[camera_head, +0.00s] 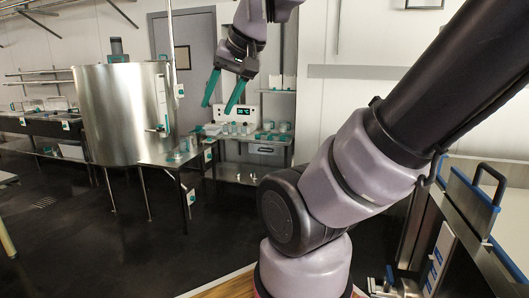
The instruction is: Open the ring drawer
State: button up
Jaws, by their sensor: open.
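My gripper (217,107) hangs in the air at the upper middle, its two teal fingers pointing down and apart, with nothing between them. It shows in front of the grey door and the back bench. I cannot tell for sure which thing is the ring drawer. A labelled, drawer-like front (262,149) is under the top of the back bench (240,137), small in the picture; whether it is open or shut is unclear. My gripper is apart from it.
A large steel vat (110,115) stands at left beside a steel side table (165,160). A steel unit with a black-handled, blue-edged part (480,200) is close at right. My own arm covers much of the right side. Dark floor (130,250) is clear at lower left.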

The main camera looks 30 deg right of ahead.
aim_at(253, 148)
jog(key=i, duration=0.7)
jog(key=i+z, duration=0.1)
jog(key=i, duration=0.45)
jog(key=i+z, duration=0.15)
jog(key=i, duration=0.4)
jog(key=i+j+z, duration=0.1)
jog(key=i, duration=0.45)
jog(key=i+j+z, duration=0.15)
jog(key=i, duration=0.4)
jog(key=i+l+z, duration=0.2)
jog(key=i, duration=0.3)
jog(key=i+l+z, duration=0.2)
jog(key=i, duration=0.35)
jog(key=i+l+u, duration=0.1)
jog(key=l, duration=0.3)
jog(key=i+l+u, duration=0.1)
jog(key=l, duration=0.35)
jog(key=i+l+u, duration=0.1)
jog(key=l, duration=0.35)
jog(key=i+l+u, duration=0.1)
jog(key=l, duration=0.35)
